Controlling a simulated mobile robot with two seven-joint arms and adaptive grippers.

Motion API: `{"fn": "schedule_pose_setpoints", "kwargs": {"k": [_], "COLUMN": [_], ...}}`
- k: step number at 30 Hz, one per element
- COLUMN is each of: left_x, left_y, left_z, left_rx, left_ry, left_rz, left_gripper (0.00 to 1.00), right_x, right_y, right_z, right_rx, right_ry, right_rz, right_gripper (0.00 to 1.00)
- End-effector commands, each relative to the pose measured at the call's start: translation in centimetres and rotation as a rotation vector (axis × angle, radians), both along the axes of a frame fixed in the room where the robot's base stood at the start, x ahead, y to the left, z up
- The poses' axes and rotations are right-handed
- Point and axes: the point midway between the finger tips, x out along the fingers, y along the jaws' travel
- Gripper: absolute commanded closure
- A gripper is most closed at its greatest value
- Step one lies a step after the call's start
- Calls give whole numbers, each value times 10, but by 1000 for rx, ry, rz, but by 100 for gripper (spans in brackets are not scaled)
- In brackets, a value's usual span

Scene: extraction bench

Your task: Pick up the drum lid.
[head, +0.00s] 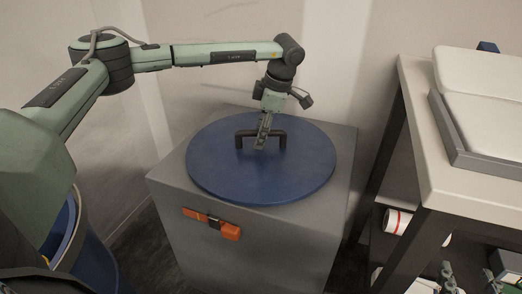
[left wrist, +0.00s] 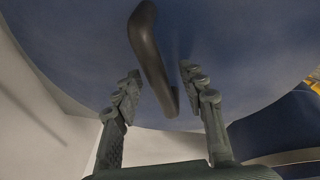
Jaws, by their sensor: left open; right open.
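The drum lid (head: 215,170) is a wide blue disc lying flat on a grey box, with a dark bar handle (head: 282,139) raised at its middle. My left gripper (head: 262,142) points down over the lid at the handle. In the left wrist view my left gripper (left wrist: 160,80) is open, with the handle (left wrist: 146,40) running between and beyond its two fingers. I cannot tell whether the fingers touch it. The blue lid surface (left wrist: 240,40) fills the background there. My right gripper (head: 470,272) is open at the bottom right edge, away from the lid.
The grey box (head: 260,250) has an orange and black tool (head: 212,222) on its front. A blue drum (head: 98,262) stands at lower left, partly behind my arm. A bench (head: 470,195) with a white padded tray is at right, with red-and-white containers (head: 397,221) beneath. A wall is behind.

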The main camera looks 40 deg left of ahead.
Motion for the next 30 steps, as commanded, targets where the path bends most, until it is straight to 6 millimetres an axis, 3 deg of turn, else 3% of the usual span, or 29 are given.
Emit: {"fn": "schedule_pose_setpoints", "kwargs": {"k": [1, 11, 30], "left_x": [0, 0, 1], "left_y": [0, 0, 0], "left_z": [0, 1, 3], "left_rx": [0, 0, 0], "left_ry": [0, 0, -3], "left_rz": [0, 0, -1], "left_gripper": [60, 100, 100], "right_x": [0, 0, 0], "right_y": [0, 0, 0], "right_z": [0, 0, 0], "right_rx": [0, 0, 0], "right_ry": [0, 0, 1], "right_rz": [0, -1, -1], "right_gripper": [56, 56, 56]}}
